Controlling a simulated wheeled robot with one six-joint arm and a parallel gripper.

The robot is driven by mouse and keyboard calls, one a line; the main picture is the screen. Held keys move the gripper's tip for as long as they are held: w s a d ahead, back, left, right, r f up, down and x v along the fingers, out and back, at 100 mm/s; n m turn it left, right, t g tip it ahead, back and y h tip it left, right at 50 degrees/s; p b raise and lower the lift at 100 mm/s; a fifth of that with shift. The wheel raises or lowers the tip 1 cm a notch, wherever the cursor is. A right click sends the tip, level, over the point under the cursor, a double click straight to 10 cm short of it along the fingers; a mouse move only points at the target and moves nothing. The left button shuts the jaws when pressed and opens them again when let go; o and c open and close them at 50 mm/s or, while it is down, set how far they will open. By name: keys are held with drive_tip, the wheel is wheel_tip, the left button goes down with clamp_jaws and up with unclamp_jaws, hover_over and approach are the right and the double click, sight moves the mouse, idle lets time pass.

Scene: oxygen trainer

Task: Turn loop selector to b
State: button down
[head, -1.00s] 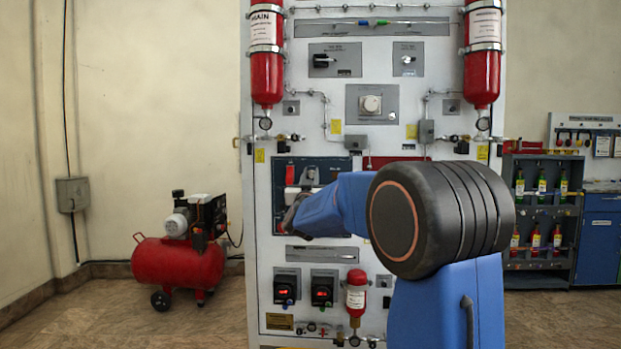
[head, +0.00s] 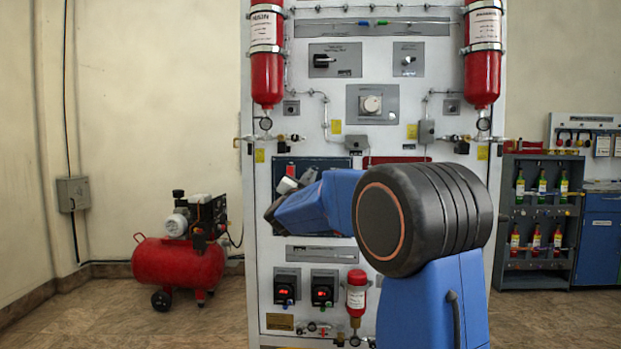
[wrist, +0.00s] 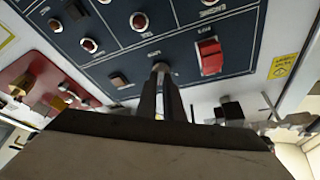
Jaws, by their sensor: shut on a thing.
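In the wrist view, a dark blue panel (wrist: 150,45) carries a small pale selector knob (wrist: 161,66) near its edge. The lettering beside the knob is too small to read surely. My gripper (wrist: 161,76) has its two dark fingers close together with their tips at this knob, shut on it. The knob's pointer direction is hidden by the fingers. In the head view, the dark blue panel (head: 318,162) is mostly covered by my arm, and the knob and fingertips are hidden.
A red rocker switch (wrist: 210,57) sits close to the knob, and several round buttons lie on the other side. A red panel (wrist: 40,88) is at the wrist view's left. Red cylinders flank the upper board. A red compressor (head: 179,262) stands on the floor at left.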

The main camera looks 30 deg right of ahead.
drive_tip(key=shift+m+g+h, duration=0.3)
drive_tip(key=shift+m+g, duration=0.5)
drive_tip(key=shift+m, duration=1.3)
drive_tip(key=c, duration=1.9)
unclamp_jaws()
drive_tip(key=v, duration=1.7)
drive_tip(key=shift+a, duration=0.25)
